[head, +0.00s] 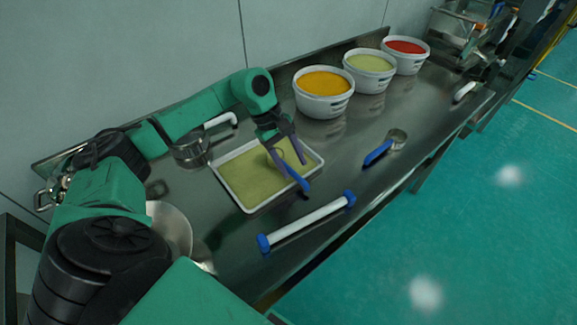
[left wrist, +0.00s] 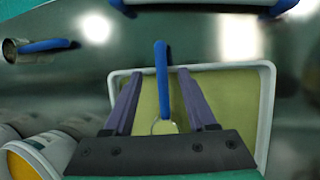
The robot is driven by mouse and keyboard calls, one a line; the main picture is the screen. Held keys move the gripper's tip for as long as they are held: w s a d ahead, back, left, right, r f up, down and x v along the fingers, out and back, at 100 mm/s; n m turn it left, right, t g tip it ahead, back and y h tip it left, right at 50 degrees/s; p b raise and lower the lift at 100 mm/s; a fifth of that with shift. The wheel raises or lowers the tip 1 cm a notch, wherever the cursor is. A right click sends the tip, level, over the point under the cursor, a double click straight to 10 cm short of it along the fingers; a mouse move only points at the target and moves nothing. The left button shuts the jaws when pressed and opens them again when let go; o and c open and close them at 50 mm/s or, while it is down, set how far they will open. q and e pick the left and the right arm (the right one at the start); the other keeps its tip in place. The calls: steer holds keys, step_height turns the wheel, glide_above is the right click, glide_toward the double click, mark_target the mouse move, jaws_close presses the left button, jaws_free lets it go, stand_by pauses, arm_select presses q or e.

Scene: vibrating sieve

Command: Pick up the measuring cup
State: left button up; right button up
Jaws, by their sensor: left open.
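A metal measuring cup (head: 397,137) with a blue handle lies on the steel table at the right; it also shows at the upper left of the left wrist view (left wrist: 10,52). A second blue-handled utensil (head: 298,180) rests in the white tray (head: 246,209), its handle crossing the rim. In the left wrist view its handle (left wrist: 162,80) lies between my fingers, and its round end is partly hidden. My left gripper (head: 297,162) is open above the tray, with one finger on each side of this handle and visible gaps. My right gripper is not in view.
A white bar with blue ends (head: 308,222) lies near the table's front edge. White tubs of orange (head: 324,98), pale green (head: 369,74) and red (head: 405,57) contents stand along the back. A metal pot (head: 190,152) is left of the tray. The table between tray and cup is clear.

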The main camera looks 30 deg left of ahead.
mark_target(300, 179)
arm_select(q)
steer(key=x, duration=0.1)
steer(key=p+x, duration=0.1)
steer(key=x, duration=0.2)
steer(key=shift+s+d+p, duration=0.25)
steer(key=shift+d+p, duration=0.05)
steer(key=shift+d, duration=0.1)
steer(key=shift+f, duration=0.25)
jaws_close()
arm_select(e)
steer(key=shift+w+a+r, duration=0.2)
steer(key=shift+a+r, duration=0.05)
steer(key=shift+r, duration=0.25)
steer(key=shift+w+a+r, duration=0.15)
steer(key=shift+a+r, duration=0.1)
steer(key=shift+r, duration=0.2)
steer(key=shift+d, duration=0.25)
